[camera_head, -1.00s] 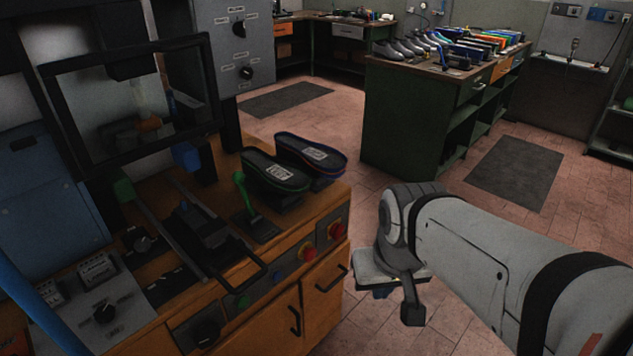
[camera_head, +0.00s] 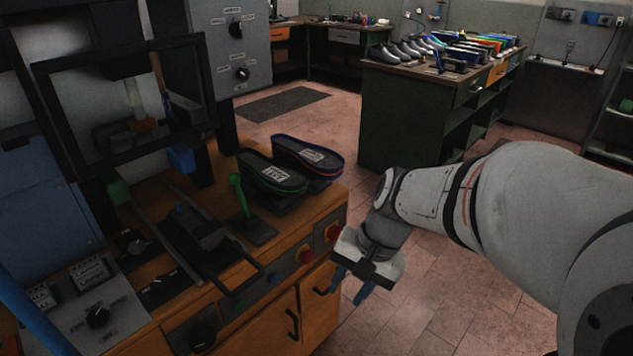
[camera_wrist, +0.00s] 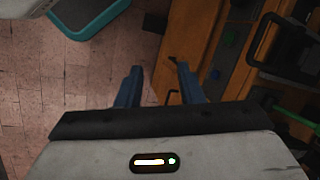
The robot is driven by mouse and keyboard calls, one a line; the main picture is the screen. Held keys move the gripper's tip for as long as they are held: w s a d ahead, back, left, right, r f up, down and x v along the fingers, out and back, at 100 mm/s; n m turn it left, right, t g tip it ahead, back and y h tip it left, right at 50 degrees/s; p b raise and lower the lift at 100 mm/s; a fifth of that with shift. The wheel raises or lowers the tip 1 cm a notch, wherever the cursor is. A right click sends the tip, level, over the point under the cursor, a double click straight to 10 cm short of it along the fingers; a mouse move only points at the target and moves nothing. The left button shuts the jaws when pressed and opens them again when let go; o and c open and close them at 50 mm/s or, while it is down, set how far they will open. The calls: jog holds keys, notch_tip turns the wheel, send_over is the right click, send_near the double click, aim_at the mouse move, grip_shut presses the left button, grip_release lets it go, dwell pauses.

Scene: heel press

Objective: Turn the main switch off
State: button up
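My gripper (camera_head: 350,284) hangs in front of the bench's right end, with its blue fingers pointing down. The wrist view shows the fingers (camera_wrist: 157,74) apart with nothing between them. Several rotary knobs could be the main switch, and the labels are too small to read. A black knob (camera_head: 98,317) sits on a grey plate at lower left, and another (camera_head: 203,338) on the bench front. Two more, an upper knob (camera_head: 235,29) and a lower knob (camera_head: 242,73), are on the grey cabinet. My gripper touches none of them.
The wooden bench (camera_head: 275,314) carries a green-handled lever (camera_head: 239,193), two soles (camera_head: 273,172) and a framed guard (camera_head: 205,80). A teal-rimmed bin (camera_wrist: 88,27) shows in the wrist view. Floor right of the bench is open.

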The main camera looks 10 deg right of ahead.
jog(key=w+a+f+m+y+b, duration=0.25)
jog(key=w+f+m+y, duration=0.35)
jog(key=w+m, duration=0.35)
jog(key=m+t+y+b, duration=0.2)
jog(key=m+t+b, duration=0.2)
jog(key=m+t, duration=1.4)
send_near(337, 234)
notch_tip(337, 234, up, 3)
jog(key=w+d+m+g, duration=0.1)
jog(key=w+m+g, duration=0.1)
jog(key=m+g, duration=0.2)
jog(key=x, duration=0.7)
jog(key=shift+f, duration=0.2)
jog(key=shift+s, duration=0.1)
jog(key=shift+c, duration=0.5)
grip_shut()
